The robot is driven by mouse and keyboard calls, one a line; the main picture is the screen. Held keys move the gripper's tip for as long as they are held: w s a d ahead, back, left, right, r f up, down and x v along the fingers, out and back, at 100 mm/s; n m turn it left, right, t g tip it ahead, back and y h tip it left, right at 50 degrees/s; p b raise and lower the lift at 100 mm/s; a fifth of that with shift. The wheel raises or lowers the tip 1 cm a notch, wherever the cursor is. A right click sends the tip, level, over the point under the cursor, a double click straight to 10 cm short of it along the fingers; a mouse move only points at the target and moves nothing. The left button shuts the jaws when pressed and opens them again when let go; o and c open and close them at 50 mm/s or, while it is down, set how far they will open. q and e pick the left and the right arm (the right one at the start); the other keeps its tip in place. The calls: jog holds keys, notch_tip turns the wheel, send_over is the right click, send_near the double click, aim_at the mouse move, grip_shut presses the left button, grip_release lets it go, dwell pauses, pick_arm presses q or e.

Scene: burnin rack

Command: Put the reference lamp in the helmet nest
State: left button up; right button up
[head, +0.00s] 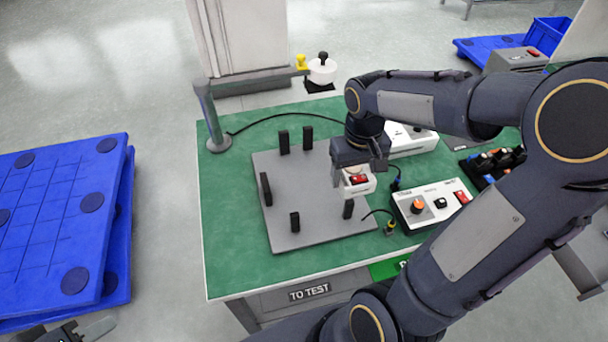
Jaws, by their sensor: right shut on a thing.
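My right gripper (352,165) points down over the right part of a grey plate. It is shut on a small white unit with a red switch (359,184), which may be the reference lamp; the fingers and wrist hide part of it. The grey plate (315,205) with several upright black posts lies on the green table and appears to be the helmet nest. The unit is near the plate's right posts; I cannot tell whether it touches the plate. My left gripper (82,332) is only partly in view at the bottom left edge, away from the table.
A white control box (431,205) with an orange knob stands right of the plate, with another white box behind. Black cables lie on the green table (228,240). Blue pallets (60,215) stand left.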

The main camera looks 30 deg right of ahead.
jog(key=w+a+f+p, duration=0.1)
jog(key=w+a+f, duration=0.25)
jog(key=w, duration=0.45)
send_over(309, 187)
notch_tip(309, 187, down, 5)
jog(key=shift+s+d+f, duration=0.1)
jog(key=shift+s+f, duration=0.05)
jog(key=shift+f, duration=1.8)
jog(key=shift+f, duration=0.25)
jog(key=o, duration=1.1)
jog(key=shift+r, duration=0.1)
